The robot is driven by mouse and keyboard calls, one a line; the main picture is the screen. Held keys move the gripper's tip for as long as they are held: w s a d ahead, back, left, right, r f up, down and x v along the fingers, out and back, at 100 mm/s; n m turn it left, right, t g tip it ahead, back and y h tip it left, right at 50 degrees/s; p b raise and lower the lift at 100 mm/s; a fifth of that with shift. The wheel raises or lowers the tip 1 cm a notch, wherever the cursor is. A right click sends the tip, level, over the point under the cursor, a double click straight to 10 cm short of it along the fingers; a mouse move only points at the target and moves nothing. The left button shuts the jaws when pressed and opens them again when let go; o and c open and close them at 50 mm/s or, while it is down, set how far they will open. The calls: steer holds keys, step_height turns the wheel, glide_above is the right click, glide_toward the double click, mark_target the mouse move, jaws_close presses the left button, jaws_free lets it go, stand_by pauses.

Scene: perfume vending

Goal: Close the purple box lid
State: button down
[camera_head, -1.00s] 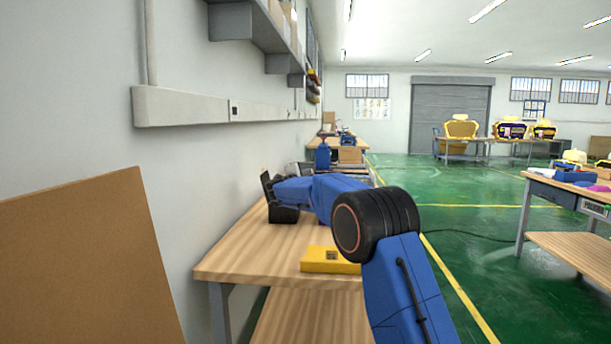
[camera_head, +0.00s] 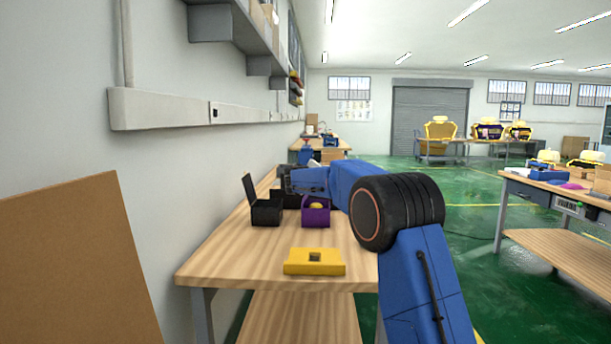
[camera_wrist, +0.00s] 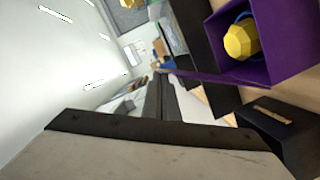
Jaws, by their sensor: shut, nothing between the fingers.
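The purple box (camera_head: 316,218) stands on the wooden table, its top open and a yellow object showing inside. In the wrist view the purple box (camera_wrist: 285,62) is at the upper right, with a faceted yellow piece (camera_wrist: 241,40) in it. A thin purple edge (camera_wrist: 192,78) reaches left from the box, apparently the raised lid seen nearly edge-on. My gripper (camera_head: 284,180) is behind and above the boxes in the head view, partly hidden by my arm. In the wrist view its dark fingers (camera_wrist: 160,98) are together and empty, left of the purple box and apart from its body.
A black box (camera_head: 266,212) with its lid up stands left of the purple box. A yellow flat block (camera_head: 314,262) lies near the table's front. Bare tabletop (camera_head: 235,258) is free at front left. A wall runs along the left.

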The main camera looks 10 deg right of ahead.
steer(key=s+d+f+m+y, duration=0.2)
steer(key=d+f+m, duration=0.4)
steer(key=d+f, duration=0.2)
steer(key=shift+f, duration=1.3)
steer(key=shift+f, duration=0.15)
steer(key=shift+s, duration=0.1)
